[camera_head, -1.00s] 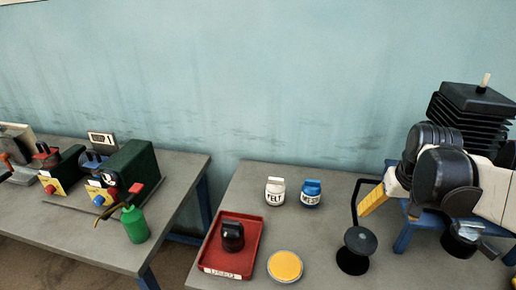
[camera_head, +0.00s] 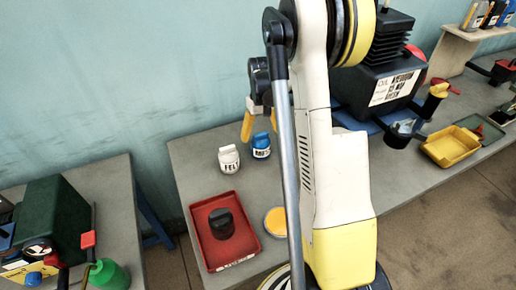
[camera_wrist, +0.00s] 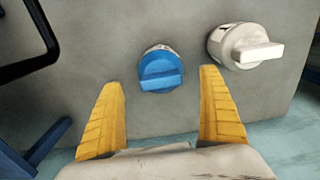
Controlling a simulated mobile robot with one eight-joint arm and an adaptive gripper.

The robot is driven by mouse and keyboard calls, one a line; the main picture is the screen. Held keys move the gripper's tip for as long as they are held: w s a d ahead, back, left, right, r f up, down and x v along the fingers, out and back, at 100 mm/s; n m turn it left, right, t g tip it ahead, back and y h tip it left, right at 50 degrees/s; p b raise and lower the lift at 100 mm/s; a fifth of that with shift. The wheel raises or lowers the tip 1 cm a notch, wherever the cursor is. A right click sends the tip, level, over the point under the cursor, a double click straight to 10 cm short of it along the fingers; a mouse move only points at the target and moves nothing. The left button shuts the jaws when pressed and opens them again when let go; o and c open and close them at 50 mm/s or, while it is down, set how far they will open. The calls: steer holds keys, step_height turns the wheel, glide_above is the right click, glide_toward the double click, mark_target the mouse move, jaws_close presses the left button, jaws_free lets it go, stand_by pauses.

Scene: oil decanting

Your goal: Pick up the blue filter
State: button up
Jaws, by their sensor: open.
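The blue filter (camera_head: 261,146) stands upright on the grey table beside a white one, its label partly covered by my arm in the head view. In the wrist view the blue filter (camera_wrist: 161,70) shows from above, just beyond and between my yellow fingertips. My gripper (camera_wrist: 160,80) is open and empty, with the left and right fingers apart. The gripper (camera_head: 259,120) also shows in the head view, behind and above the blue filter. The fingers do not appear to touch it.
The white filter (camera_head: 229,159) stands close by; in the wrist view the white filter (camera_wrist: 244,46) is right of the right finger. A red tray (camera_head: 240,258) holds a black part (camera_head: 221,223). A yellow-topped disc (camera_head: 275,221) lies beside the tray. A black machine (camera_head: 392,92) stands right.

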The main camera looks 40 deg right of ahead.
step_height(320, 180, down, 6)
steer(key=shift+s+a+r+b, duration=0.1)
steer(key=shift+b, duration=1.1)
steer(key=c, duration=1.5)
